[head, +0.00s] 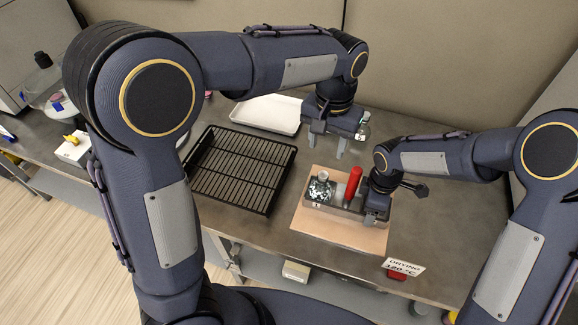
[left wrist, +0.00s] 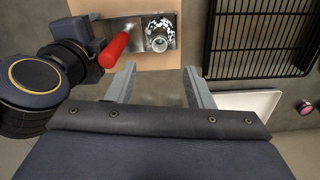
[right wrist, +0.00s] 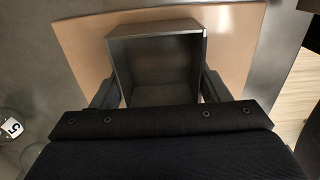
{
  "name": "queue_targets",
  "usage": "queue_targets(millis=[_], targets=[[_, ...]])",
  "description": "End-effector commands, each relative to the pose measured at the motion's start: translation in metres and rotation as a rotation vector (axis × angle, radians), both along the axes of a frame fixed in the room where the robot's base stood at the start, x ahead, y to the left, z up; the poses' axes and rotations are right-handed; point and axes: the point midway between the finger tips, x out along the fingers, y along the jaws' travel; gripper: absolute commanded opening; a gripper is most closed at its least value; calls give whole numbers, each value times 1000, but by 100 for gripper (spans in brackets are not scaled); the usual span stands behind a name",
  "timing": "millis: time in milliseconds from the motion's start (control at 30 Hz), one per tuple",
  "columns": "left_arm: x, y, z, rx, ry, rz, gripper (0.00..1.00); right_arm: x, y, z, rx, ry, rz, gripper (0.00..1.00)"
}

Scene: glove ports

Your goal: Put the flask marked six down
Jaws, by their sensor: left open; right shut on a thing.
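A small flask with black-and-white speckled contents (head: 320,188) stands in the left part of a grey open box (head: 345,211). Its marking cannot be read, so I cannot tell if it is the one marked six. It also shows from above in the left wrist view (left wrist: 159,34). My right gripper (head: 374,217) is shut on the box's right end, and the right wrist view shows an empty dark compartment (right wrist: 160,75) between the fingers. My left gripper (head: 327,146) is open and empty, above the table behind the box.
A red-handled thing (head: 353,182) leans up from the box. The box is over a tan mat (head: 312,228). A black wire rack (head: 237,168) lies left, a white tray (head: 268,113) behind. A sign reading DRYING 120 °C (head: 404,266) stands at the front edge. A flask marked 5 (right wrist: 12,128) shows in the right wrist view.

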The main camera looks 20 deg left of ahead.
Motion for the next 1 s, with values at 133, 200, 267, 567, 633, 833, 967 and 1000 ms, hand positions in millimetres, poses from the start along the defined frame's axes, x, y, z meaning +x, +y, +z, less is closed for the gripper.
queue_targets(millis=[133, 200, 267, 567, 633, 833, 967, 1000], targets=[[-11, 22, 8, -61, -5, 28, 47, 0, 0, 1, 1, -1, 0, 36], [-22, 39, 14, -115, -14, 53, 47, 0, 0, 1, 1, -1, 0, 36], [-36, 56, 19, -167, -29, 75, 47, 0, 0, 0, 1, -1, 0, 36], [-124, 119, 32, -375, -187, 190, 47, 0, 0, 0, 1, -1, 0, 36], [-144, 126, 30, -399, -237, 215, 47, 0, 0, 0, 1, -1, 0, 36], [-189, 135, 17, -417, -363, 275, 47, 0, 0, 0, 1, -1, 0, 36], [-204, 135, 9, -410, -414, 299, 47, 0, 0, 1, 1, -1, 0, 36], [-207, 136, 7, -407, -424, 304, 47, 0, 0, 1, 1, -1, 0, 36]])
